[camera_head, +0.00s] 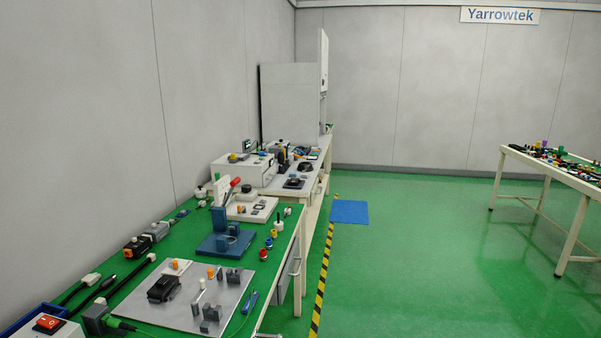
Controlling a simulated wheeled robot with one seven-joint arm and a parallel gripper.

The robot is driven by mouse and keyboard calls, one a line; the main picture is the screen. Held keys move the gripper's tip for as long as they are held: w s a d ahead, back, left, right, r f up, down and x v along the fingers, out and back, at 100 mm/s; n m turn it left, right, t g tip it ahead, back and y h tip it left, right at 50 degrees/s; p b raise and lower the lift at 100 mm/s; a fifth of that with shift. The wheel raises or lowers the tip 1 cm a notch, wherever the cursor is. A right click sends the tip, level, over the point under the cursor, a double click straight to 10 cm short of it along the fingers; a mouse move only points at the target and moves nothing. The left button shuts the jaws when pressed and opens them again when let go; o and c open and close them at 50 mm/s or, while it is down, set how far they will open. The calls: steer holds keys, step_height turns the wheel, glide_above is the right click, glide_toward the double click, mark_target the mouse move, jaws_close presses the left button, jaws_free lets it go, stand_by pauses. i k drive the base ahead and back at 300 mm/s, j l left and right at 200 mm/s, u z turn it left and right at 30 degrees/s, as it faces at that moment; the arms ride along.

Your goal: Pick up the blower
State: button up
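I cannot tell for sure which object is the blower; the things on the benches are small and crowded. A red-ended tool (235,183) stands out above a white device (249,208) in the middle of the green workbench. A black object (164,288) lies on the grey metal plate (200,325) at the near end of that bench. My gripper is not in view.
The green workbench (265,255) runs along the left wall, with a white bench (312,175) behind it. A cluttered table (530,160) stands at the right. The green floor (420,260) between is clear, with a blue mat (349,212) and yellow-black tape (320,290).

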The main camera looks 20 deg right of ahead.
mark_target(280, 155)
steer(key=i+l, duration=0.4)
steer(key=i, duration=0.2)
steer(key=i+l, duration=0.45)
steer(key=i, duration=0.15)
steer(key=i+l, duration=0.4)
steer(key=i, duration=0.15)
steer(key=i+l, duration=0.4)
steer(key=i, duration=0.2)
steer(key=i+l, duration=0.45)
steer(key=i, duration=0.15)
